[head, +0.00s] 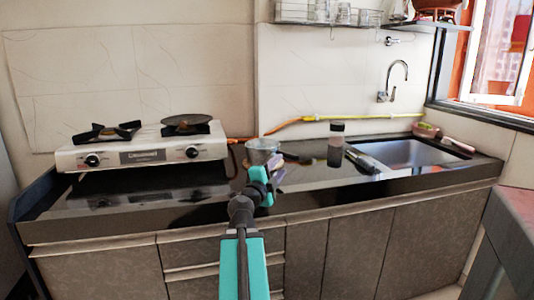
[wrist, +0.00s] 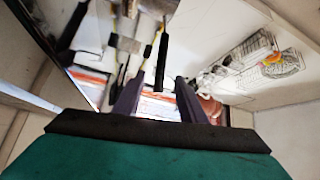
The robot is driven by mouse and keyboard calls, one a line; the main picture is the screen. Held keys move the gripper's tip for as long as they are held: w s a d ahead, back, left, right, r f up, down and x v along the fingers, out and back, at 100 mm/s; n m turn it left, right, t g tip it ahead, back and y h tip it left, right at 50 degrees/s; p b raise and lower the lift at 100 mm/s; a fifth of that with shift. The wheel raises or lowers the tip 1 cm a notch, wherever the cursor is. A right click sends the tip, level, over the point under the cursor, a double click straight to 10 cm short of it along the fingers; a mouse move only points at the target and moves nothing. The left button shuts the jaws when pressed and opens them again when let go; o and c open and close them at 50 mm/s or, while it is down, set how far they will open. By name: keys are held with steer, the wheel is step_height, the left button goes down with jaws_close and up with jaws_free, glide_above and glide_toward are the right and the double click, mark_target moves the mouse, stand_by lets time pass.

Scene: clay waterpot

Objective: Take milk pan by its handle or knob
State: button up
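The milk pan (head: 262,147) appears as a small grey metal pan on the dark counter, right of the stove. Its dark handle points right in the head view. My gripper (head: 275,177) is in front of the pan, close to its handle, and partly covers that area. In the wrist view the two dark fingers of my gripper (wrist: 157,92) are apart. A slim black handle (wrist: 161,62) shows between and beyond the fingertips, with a gap on each side. It runs up to a grey metal body at the top edge. I see no finger closed on it.
A two-burner stove (head: 142,148) with a flat dark pan (head: 186,120) stands at left. A dark bottle (head: 336,146) stands right of the milk pan. Farther right is the sink (head: 408,153) with its tap (head: 393,80). A rack of glasses (head: 330,14) hangs above.

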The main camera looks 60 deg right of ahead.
steer(key=shift+s+d+r+p, duration=0.15)
steer(key=shift+d+p, duration=0.35)
steer(key=shift+p, duration=1.8)
steer(key=shift+w+d+r+p, duration=0.1)
steer(key=shift+d+p, duration=0.4)
steer(key=shift+p, duration=1.8)
steer(key=shift+d+f, duration=0.15)
steer(key=shift+d, duration=0.2)
steer(key=shift+s+d+r+b, duration=0.1)
steer(key=shift+d+b, duration=0.1)
steer(key=shift+d, duration=0.8)
steer(key=shift+d+r+b, duration=0.1)
steer(key=shift+d+b, duration=0.05)
steer(key=shift+d, duration=0.8)
steer(key=shift+d+r, duration=0.1)
steer(key=shift+d, duration=0.5)
steer(key=shift+s+d+r+b, duration=0.1)
steer(key=shift+d+r+b, duration=0.05)
steer(key=shift+d, duration=0.7)
steer(key=shift+s+d+r+b, duration=0.1)
steer(key=shift+d+r+b, duration=0.1)
steer(key=shift+d, duration=0.65)
steer(key=shift+s+d+r+b, duration=0.1)
steer(key=shift+d+b, duration=0.05)
steer(key=shift+d, duration=0.7)
steer(key=shift+c, duration=0.3)
jaws_close()
